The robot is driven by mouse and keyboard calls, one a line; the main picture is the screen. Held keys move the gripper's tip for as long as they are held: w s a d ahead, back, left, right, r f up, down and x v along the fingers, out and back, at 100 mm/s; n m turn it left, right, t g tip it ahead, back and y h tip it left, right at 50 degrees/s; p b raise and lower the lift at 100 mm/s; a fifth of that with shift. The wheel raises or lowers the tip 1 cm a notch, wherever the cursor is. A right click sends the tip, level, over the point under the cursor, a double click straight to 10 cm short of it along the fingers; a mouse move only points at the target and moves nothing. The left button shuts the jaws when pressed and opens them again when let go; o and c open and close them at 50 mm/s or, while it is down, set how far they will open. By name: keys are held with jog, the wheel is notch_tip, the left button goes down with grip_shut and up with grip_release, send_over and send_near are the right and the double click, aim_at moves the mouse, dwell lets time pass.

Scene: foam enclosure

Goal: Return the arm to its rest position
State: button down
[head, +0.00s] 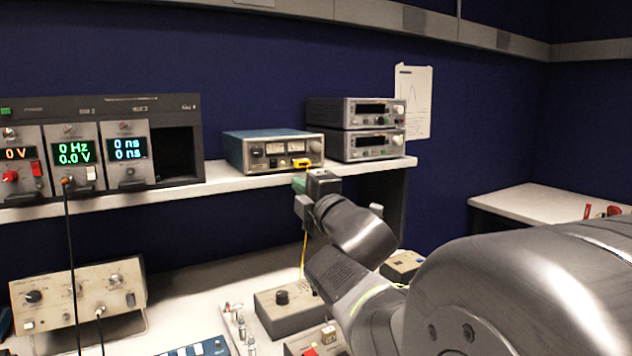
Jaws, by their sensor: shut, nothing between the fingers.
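My gripper (301,186) is at the end of my arm, in the middle of the head view. It is in front of the shelf edge, just below the blue-cased instrument (275,150). It is seen from behind, and its fingertips are mostly hidden by my wrist. It is shut, and I see nothing held in it. My arm reaches in from the lower right, stretched out over the bench. A yellow plug (302,163) is at the blue instrument's front, just above my gripper. A yellow cable (304,255) hangs below my gripper.
Two stacked grey instruments (362,128) stand on the shelf (222,184). A rack with lit displays (72,152) is at left, a black cable hanging from it. A beige instrument (78,296) and a grey box with a knob (290,310) are on the bench below. A white side table (535,203) is at right.

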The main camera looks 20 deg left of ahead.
jog(key=shift+v, duration=1.6)
